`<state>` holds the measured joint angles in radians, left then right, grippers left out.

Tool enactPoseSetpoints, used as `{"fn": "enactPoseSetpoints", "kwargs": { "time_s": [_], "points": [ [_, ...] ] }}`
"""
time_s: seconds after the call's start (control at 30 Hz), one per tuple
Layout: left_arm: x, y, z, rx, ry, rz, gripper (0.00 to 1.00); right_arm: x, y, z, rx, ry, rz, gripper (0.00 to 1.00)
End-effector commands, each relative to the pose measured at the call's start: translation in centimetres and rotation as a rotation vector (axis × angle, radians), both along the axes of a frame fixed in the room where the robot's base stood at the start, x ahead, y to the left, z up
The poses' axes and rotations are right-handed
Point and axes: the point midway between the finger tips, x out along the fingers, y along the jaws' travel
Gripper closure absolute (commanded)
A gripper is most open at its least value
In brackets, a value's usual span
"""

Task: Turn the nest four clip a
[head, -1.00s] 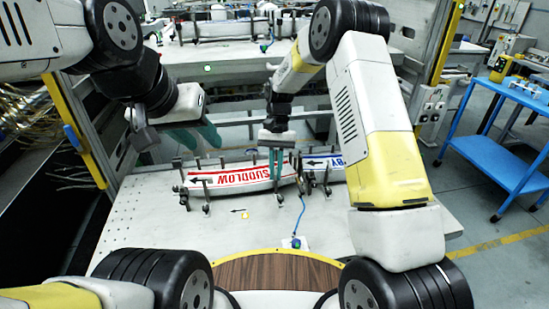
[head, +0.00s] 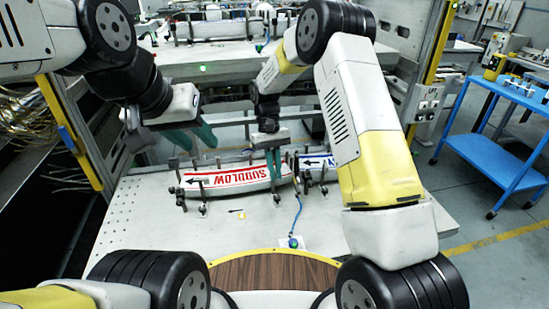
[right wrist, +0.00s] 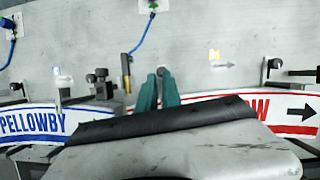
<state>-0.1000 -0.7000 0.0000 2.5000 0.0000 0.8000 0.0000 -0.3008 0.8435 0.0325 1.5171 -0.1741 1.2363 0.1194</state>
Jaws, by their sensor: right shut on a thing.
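My right gripper (head: 270,187) reaches down at the near edge of the red-bordered SUDLOW label strip (head: 225,179), toward its right end. In the right wrist view its green fingers (right wrist: 158,92) are close together around a small dark clip (right wrist: 163,72), shut on it. The clip is mostly hidden by the fingers, and its turn angle cannot be made out. Which nest it belongs to is not readable. My left gripper (head: 192,138) hangs empty above the back left of the table, its green fingers apart.
A blue-bordered PELLOWBY strip (right wrist: 30,122) lies beside the red one. Other dark clips (right wrist: 271,66) stand along the strips. A blue cord (head: 298,214) with a brass end (right wrist: 127,68) lies close by. The perforated table (head: 135,220) is clear at left front.

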Motion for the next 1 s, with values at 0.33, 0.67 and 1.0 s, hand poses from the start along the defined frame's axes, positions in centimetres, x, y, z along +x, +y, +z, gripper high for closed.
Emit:
{"fn": "enactPoseSetpoints", "kwargs": {
  "time_s": [0.33,0.67,1.0],
  "points": [
    [0.0,0.0,0.0,0.0,0.0,0.0,0.64,0.1,0.0,0.1,0.0,-0.004,0.001,0.73],
    [0.0,0.0,0.0,0.0,0.0,0.0,0.64,0.1,0.0,0.1,-0.001,-0.002,-0.001,0.69],
    [0.0,0.0,0.0,0.0,0.0,0.0,0.64,1.9,0.6,4.3,0.001,-0.006,-0.001,0.69]
  ]
}}
